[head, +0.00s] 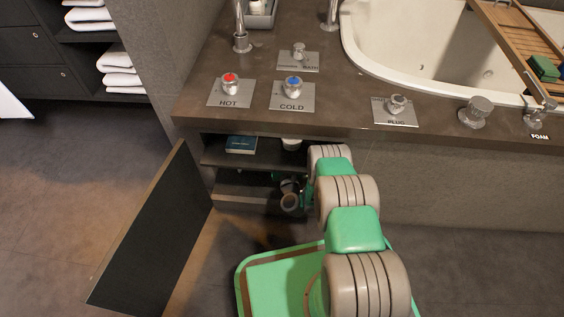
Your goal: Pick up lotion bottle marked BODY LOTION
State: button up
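My arm reaches down and forward into the open cabinet (255,197) under the vanity counter. My gripper (288,184) is a small dark shape in the shadow of the lower compartment, partly hidden by my own arm links. I cannot see whether its fingers are open or shut, or whether they hold anything. No bottle with a readable BODY LOTION label shows. The shadow and my arm hide much of the lower compartment.
A blue book (241,144) and a white item (291,143) sit on the upper shelf (262,160). The cabinet door (150,235) stands open at the left. The counter (340,112) overhangs my arm. A tray (262,20) stands at the back.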

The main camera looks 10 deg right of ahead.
grip_shut()
dwell(0.3)
jog(key=shift+r, duration=0.2)
